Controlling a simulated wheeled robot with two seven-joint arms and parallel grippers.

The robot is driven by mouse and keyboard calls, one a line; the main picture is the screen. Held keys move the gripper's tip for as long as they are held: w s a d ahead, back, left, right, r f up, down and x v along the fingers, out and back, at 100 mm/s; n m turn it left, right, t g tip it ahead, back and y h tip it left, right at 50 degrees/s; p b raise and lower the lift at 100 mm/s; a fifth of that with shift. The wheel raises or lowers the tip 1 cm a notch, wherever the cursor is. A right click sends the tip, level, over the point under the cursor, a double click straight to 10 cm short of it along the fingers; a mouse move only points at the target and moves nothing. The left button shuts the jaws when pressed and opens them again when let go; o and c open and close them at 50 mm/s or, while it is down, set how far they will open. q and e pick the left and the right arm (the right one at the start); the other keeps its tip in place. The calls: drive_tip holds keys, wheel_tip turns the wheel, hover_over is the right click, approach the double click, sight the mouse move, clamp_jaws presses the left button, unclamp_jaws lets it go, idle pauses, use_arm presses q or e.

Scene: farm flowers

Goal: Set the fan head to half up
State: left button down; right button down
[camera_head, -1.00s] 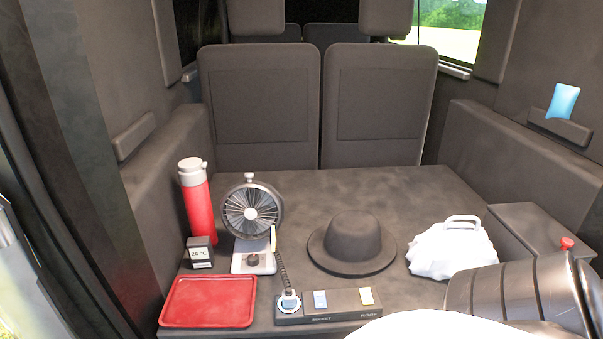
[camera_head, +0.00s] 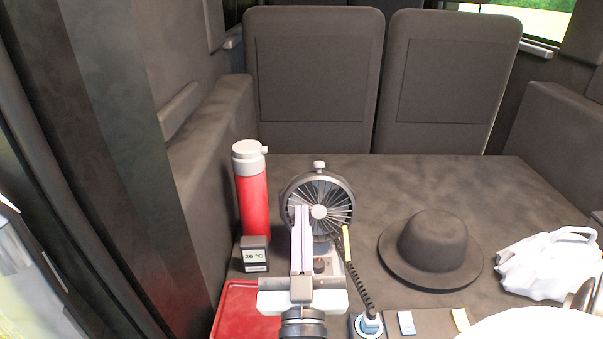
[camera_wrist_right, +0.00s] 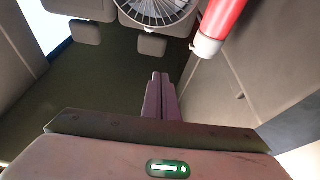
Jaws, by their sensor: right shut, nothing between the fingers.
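The fan head (camera_head: 330,192), a dark round cage with a pale hub and a small knob on top, stands on a light base with a dial (camera_head: 322,264). My right gripper (camera_head: 301,212) is shut and empty, its fingers upright in front of the fan's left side and hiding part of the cage and base. I cannot tell whether they touch the cage. In the right wrist view, the closed fingers (camera_wrist_right: 160,80) point toward the fan cage (camera_wrist_right: 155,8) at the top edge, with a gap in the picture between them. The left gripper is out of view.
A red flask (camera_head: 253,205) and a small thermometer box (camera_head: 255,254) stand left of the fan. A red tray (camera_head: 235,305) lies at front left. A corded plug (camera_head: 369,324) is right of the base. A dark hat (camera_head: 432,250) and white bag (camera_head: 550,266) are further right.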

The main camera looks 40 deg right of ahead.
sight(316, 177)
drive_tip(key=w+d, duration=0.2)
drive_tip(key=d, duration=0.1)
drive_tip(key=w+d+r+g+h, duration=0.1)
drive_tip(key=w+d, duration=0.1)
drive_tip(key=d, duration=0.1)
drive_tip(key=w+d+r+m+g, duration=0.1)
drive_tip(key=w+d, duration=0.1)
drive_tip(key=d, duration=0.1)
drive_tip(key=shift+w+d, duration=0.2)
drive_tip(key=shift+w, duration=0.2)
drive_tip(key=shift+w+d+f+b, duration=0.35)
drive_tip(key=shift+w+d+f, duration=0.5)
drive_tip(key=shift+d, duration=0.15)
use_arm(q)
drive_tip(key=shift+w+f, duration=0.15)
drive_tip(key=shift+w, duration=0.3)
use_arm(e)
drive_tip(key=shift+w+d, duration=0.15)
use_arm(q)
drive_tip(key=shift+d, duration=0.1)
